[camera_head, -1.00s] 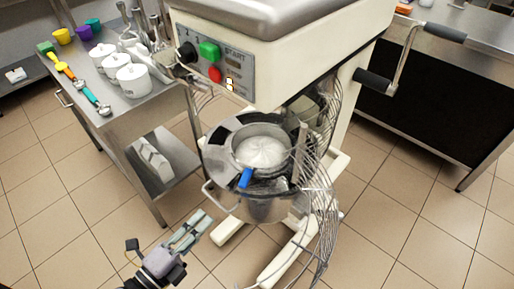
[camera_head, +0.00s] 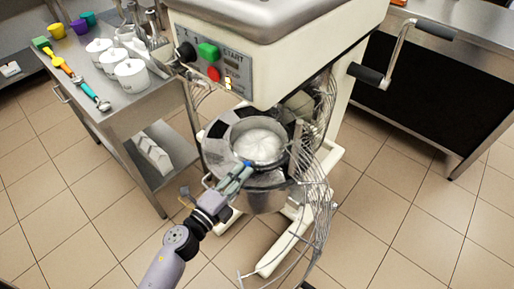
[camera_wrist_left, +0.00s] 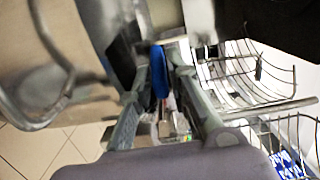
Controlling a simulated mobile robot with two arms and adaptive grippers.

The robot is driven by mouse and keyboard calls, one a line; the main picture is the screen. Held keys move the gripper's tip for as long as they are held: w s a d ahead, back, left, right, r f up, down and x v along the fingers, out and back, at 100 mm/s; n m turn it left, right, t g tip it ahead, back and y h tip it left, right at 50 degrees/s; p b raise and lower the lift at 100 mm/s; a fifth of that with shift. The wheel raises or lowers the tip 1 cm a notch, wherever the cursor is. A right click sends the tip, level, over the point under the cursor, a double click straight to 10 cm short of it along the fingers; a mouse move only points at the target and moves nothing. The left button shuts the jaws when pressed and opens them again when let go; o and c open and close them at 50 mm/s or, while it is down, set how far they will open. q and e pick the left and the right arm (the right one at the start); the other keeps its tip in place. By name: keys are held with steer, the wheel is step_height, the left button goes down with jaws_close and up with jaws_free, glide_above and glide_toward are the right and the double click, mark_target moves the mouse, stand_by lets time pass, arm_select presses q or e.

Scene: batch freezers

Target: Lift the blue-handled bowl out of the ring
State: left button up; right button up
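The metal bowl (camera_head: 258,142) sits inside the ring (camera_head: 219,151) of the mixer, its handle pointing toward me. Only a bit of its blue handle (camera_head: 248,163) shows in the head view. My left gripper (camera_head: 239,174) is at this handle, at the front of the ring. In the left wrist view the blue handle (camera_wrist_left: 158,72) stands between the two fingers of my left gripper (camera_wrist_left: 157,85). The fingers look apart, with a narrow gap beside the handle. My right gripper is not in view.
A wire guard (camera_head: 318,180) hangs open at the ring's right side. The mixer head (camera_head: 270,65) overhangs from behind. A metal cart (camera_head: 125,110) with white pots (camera_head: 131,76) and scoops (camera_head: 90,92) stands at left. The tiled floor in front is mostly clear.

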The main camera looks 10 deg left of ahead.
arm_select(q)
steer(key=shift+x, duration=1.05)
jaws_close()
steer(key=shift+r, duration=0.1)
